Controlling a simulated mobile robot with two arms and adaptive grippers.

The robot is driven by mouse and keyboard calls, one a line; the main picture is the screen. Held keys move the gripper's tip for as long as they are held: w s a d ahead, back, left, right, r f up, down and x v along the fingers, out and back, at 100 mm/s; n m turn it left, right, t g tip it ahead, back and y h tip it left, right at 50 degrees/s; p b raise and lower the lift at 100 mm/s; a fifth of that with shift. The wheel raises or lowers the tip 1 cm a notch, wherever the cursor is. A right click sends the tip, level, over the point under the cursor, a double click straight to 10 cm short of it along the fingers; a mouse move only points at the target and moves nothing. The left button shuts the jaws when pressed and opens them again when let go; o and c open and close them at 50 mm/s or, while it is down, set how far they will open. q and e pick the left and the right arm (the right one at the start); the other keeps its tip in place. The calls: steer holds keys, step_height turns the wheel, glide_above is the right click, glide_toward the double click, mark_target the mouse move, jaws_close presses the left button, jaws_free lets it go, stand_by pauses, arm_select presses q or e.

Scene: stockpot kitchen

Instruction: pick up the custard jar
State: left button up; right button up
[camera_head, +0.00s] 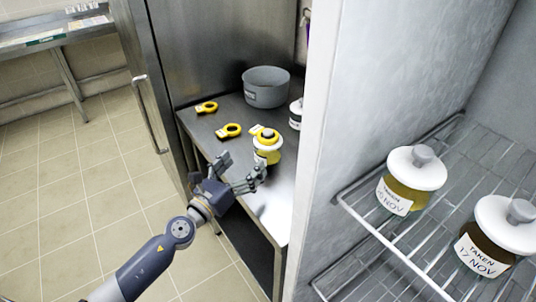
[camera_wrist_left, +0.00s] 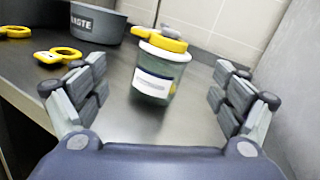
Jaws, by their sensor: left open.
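A jar (camera_head: 267,152) with a pale label stands upright on the steel counter, with a yellow ring-shaped piece on top. Its label is too small to read, so I cannot tell whether it is the custard jar. In the left wrist view the same jar (camera_wrist_left: 153,84) is glassy and greenish, centred ahead between the fingers. My left gripper (camera_head: 243,167) is open and empty at the counter's front edge, its fingers spread and apart from the jar. Both spread fingers also show in the left wrist view (camera_wrist_left: 160,100). My right gripper is in neither view.
Yellow rings (camera_head: 229,130) with tags lie on the counter (camera_head: 268,205). A grey waste tub (camera_head: 266,87) stands behind, and a dark jar (camera_head: 296,114) is partly hidden by the cabinet wall (camera_head: 320,130). White-lidded, dated jars (camera_head: 410,182) stand on the wire shelf at right.

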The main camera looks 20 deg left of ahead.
mark_target(260, 156)
arm_select(q)
steer(key=m, duration=0.1)
steer(key=f+m, duration=0.1)
steer(key=m+g+h, duration=0.1)
steer(key=shift+w+d+f, duration=0.25)
steer(key=shift+w+f, duration=0.05)
steer(key=shift+w, duration=0.1)
steer(key=shift+w+d+m, duration=0.15)
steer(key=shift+w+m, duration=0.15)
steer(key=x, duration=0.5)
steer(key=shift+f, duration=0.15)
steer(key=x, duration=0.3)
steer(key=b+x, duration=0.1)
steer(key=shift+w+f, duration=0.3)
steer(key=shift+f, duration=0.05)
steer(key=shift+w, duration=0.3)
steer(key=shift+r, duration=0.1)
steer(key=shift+s, duration=0.1)
